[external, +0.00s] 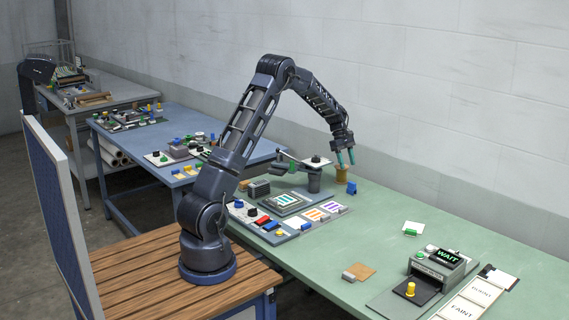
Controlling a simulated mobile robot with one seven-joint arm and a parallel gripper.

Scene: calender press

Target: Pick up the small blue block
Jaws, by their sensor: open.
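A small blue block (352,187) stands upright on the green table near its back edge. Other small blue pieces lie at the front edge of the panel on the same table, one (271,226) beside a red piece. I cannot tell from this view alone which one the task names. My gripper (346,158) points down with its teal fingers apart and nothing between them. It hangs above the back of the table, a little above the upright blue block. A brown cylinder (342,174) stands just behind that block, under the fingers.
A dark clamp-like fixture (314,178) stands left of the gripper. A panel with cards and knobs (290,208) lies in front of it. A box reading WAIT (437,264) stands at the right. The table's middle right is mostly clear. The wall runs close behind.

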